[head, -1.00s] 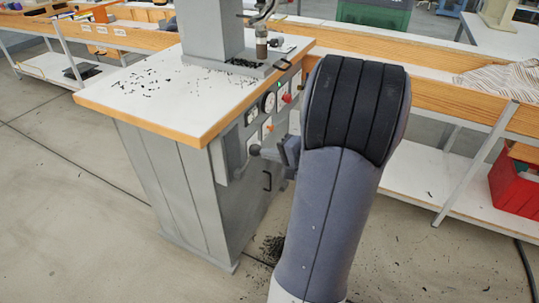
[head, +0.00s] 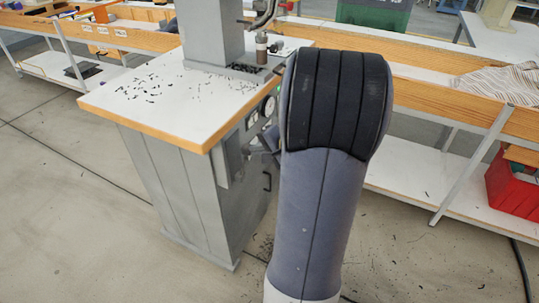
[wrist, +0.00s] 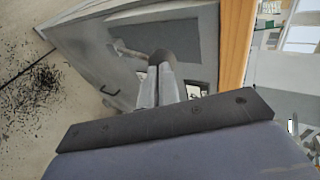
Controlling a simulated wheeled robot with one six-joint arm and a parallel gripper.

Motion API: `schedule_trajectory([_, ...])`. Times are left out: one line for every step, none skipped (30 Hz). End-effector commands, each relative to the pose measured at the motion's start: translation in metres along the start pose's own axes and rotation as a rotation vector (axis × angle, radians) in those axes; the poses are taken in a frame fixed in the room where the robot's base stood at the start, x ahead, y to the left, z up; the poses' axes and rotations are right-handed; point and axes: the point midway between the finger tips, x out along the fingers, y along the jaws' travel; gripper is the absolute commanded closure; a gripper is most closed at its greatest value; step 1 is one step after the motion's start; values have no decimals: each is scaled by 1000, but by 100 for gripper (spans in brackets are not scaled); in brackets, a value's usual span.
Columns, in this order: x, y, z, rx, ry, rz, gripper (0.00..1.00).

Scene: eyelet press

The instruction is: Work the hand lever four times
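The hand lever (wrist: 130,50) sticks out from the grey front of the eyelet press in the wrist view. Its dark rounded knob (wrist: 163,57) is at the tips of my gripper (wrist: 158,70). The two grey fingers are close together and appear shut on the knob, which partly hides behind them. In the head view, my gripper (head: 257,149) is low at the press's front panel, and my arm hides much of it. The eyelet press (head: 180,190) is a grey cabinet with a white, wood-edged top and a grey column.
Dials (head: 268,107) sit on the front panel beside my arm. A dark handle (wrist: 112,98) is on the cabinet. Black scraps (wrist: 40,82) litter the floor. A long bench (head: 430,185) stands behind, with a red bin (head: 512,185) at right. The floor in front is open.

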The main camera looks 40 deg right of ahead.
Motion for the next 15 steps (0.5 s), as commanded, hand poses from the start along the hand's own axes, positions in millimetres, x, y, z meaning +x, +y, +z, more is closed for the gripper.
schedule_trajectory([1, 1, 0, 1, 1, 2, 100])
schedule_trajectory([0, 1, 0, 1, 1, 2, 100])
schedule_trajectory([0, 1, 0, 1, 1, 1, 100])
schedule_trajectory([0, 0, 0, 1, 1, 1, 100])
schedule_trajectory([-1, 0, 0, 1, 1, 1, 100])
schedule_trajectory([-1, -2, 0, 1, 1, 1, 100])
schedule_trajectory([-2, -3, -1, 0, 1, 1, 100])
schedule_trajectory([-3, -4, -1, 0, 1, 1, 100])
schedule_trajectory([-4, -6, -1, 0, 1, 1, 100])
schedule_trajectory([-5, -7, -1, 0, 1, 1, 100])
schedule_trajectory([-6, -8, -1, 0, 1, 1, 100])
schedule_trajectory([-7, -10, -1, 0, 0, 0, 100])
schedule_trajectory([-7, -11, -1, 0, 0, 0, 100])
schedule_trajectory([-8, -12, -2, 0, 0, 0, 100])
schedule_trajectory([-8, -12, -2, 0, 0, 0, 100])
